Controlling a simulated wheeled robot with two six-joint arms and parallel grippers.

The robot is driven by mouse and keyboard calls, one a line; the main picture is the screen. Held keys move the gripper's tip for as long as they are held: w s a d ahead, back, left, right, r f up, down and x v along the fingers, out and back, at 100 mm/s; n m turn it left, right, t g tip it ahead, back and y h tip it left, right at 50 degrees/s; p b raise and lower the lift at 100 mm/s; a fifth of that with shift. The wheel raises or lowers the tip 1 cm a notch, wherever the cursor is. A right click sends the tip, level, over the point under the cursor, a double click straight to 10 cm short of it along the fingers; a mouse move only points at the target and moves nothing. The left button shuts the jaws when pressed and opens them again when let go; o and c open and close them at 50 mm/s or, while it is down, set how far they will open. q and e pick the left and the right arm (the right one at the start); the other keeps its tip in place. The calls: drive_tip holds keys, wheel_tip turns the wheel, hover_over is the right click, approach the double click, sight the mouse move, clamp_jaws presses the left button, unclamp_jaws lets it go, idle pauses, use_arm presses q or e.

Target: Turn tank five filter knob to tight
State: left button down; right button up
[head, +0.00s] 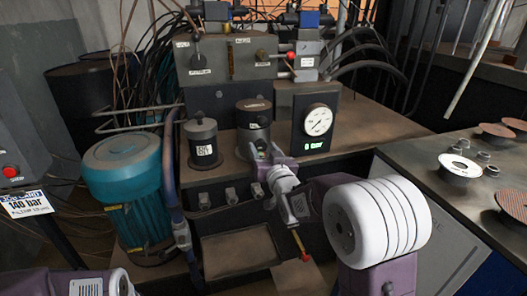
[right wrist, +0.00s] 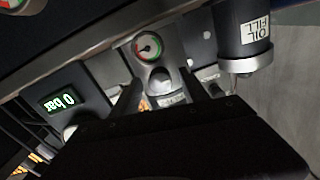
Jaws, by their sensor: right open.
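My right gripper (head: 264,152) reaches up to the front of the dark filter cylinder (head: 254,116) on the tank top, between the oil fill pot and the pressure gauge. In the right wrist view its two dark fingers (right wrist: 162,96) are open, one on each side of a rounded grey knob (right wrist: 161,78). A small round dial (right wrist: 148,45) with red and green bands sits just beyond the knob, its pointer hard to read. A pale label (right wrist: 170,100) shows partly between the fingers. I cannot tell whether the fingers touch the knob. My left gripper is out of view.
The oil fill pot (head: 202,143) stands left of the filter, close to the gripper. A pressure gauge (head: 319,119) with a green 0 bar display stands right. A valve block (head: 252,55) and hoses rise behind. A teal motor (head: 124,178) is left; discs (head: 460,166) lie on the right bench.

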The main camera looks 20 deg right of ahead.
clamp_jaws()
drive_tip(key=shift+m, duration=0.3)
drive_tip(key=m+b, duration=0.1)
drive_tip(key=m, duration=0.2)
drive_tip(key=shift+m, duration=0.3)
drive_tip(key=m, duration=0.4)
drive_tip(key=shift+m+b, duration=0.3)
drive_tip(key=shift+b, duration=0.1)
drive_tip(key=m, duration=0.4)
drive_tip(key=shift+b, duration=0.3)
drive_tip(key=shift+m, duration=2.5)
